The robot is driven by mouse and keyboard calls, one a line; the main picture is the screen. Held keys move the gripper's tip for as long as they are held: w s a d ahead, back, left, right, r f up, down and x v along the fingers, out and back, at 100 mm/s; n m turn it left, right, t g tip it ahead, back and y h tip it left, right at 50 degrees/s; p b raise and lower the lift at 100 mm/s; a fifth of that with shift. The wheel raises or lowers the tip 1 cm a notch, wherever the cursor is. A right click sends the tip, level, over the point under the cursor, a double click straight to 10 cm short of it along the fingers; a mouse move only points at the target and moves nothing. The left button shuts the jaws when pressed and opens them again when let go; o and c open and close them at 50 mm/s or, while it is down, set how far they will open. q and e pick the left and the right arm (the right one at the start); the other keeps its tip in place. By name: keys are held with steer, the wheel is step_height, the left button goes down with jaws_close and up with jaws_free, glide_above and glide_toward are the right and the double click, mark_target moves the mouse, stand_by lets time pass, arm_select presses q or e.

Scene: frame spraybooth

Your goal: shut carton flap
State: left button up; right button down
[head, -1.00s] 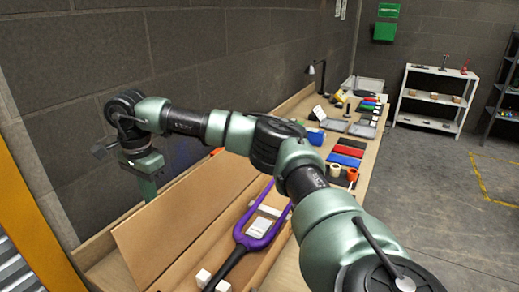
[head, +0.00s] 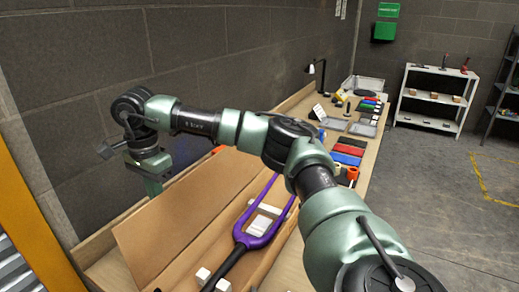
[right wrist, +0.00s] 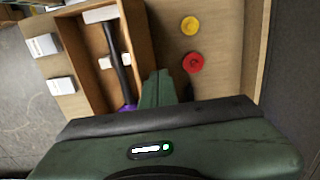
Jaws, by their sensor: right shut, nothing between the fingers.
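The brown carton stands open on the bench; its long flap (head: 185,215) stands up, leaning toward the wall. Inside the carton lies a purple bicycle-type fork (head: 257,238) with a dark stem, among white blocks (head: 259,225). My right gripper (head: 153,187) points down on the wall side of the flap, its fingertips partly hidden behind the flap's upper edge; I cannot tell whether they touch. In the right wrist view its green fingers (right wrist: 158,88) are together and empty, beside the carton's wall (right wrist: 137,42). My left gripper is not in view.
The bench holds red and blue blocks (head: 347,155), grey trays (head: 363,129) and a black lamp (head: 317,75) farther back. A yellow disc (right wrist: 190,25) and red disc (right wrist: 193,63) lie beside the carton. The block wall bounds the left.

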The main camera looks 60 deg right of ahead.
steer(key=shift+s+d+b, duration=0.1)
steer(key=shift+s+b, duration=0.25)
steer(key=shift+s, duration=0.95)
steer(key=shift+s+d+f+b, duration=0.15)
steer(key=shift+s+b, duration=0.15)
steer(key=shift+s, duration=0.3)
steer(key=shift+s+a+f+b, duration=0.15)
steer(key=shift+s+b, duration=0.15)
steer(key=shift+s, duration=0.3)
steer(key=shift+s+d, duration=0.1)
steer(key=shift+d, duration=0.05)
steer(key=shift+s+d+f+b, duration=0.15)
steer(key=shift+s+b, duration=0.15)
steer(key=shift+s, duration=0.3)
steer(key=shift+s+a+f+b, duration=0.15)
steer(key=shift+s+b, duration=0.15)
steer(key=shift+s, duration=0.3)
steer(key=shift+d, duration=0.1)
